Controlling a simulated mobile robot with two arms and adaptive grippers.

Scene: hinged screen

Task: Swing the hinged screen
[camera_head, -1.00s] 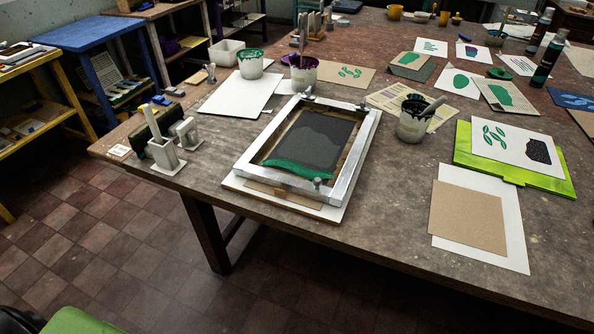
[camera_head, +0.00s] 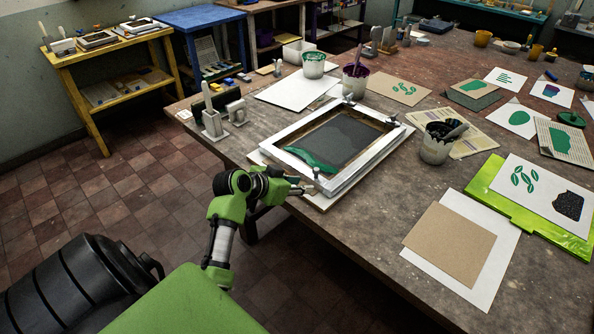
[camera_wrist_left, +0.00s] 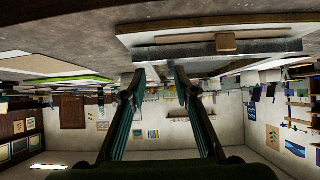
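The hinged screen (camera_head: 352,176) is a pale frame with dark mesh and green ink along its near edge. It lies about flat over a white baseboard (camera_head: 322,201) on the table. In the left wrist view, which is upside down, the frame's front edge (camera_wrist_left: 280,47) and a small wooden tab (camera_wrist_left: 222,42) on it show at the top. My left gripper (camera_head: 299,186) is just in front of the screen's near edge at the table's edge. In the left wrist view its two fingers (camera_wrist_left: 160,76) are apart with nothing between them. My right gripper is in neither view.
An ink pot (camera_head: 435,149) stands right of the screen. A squeegee holder (camera_head: 214,124) stands to its left. A green board (camera_head: 480,190) and brown card (camera_head: 448,240) lie at the right. The table front (camera_head: 365,240) between screen and card is clear.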

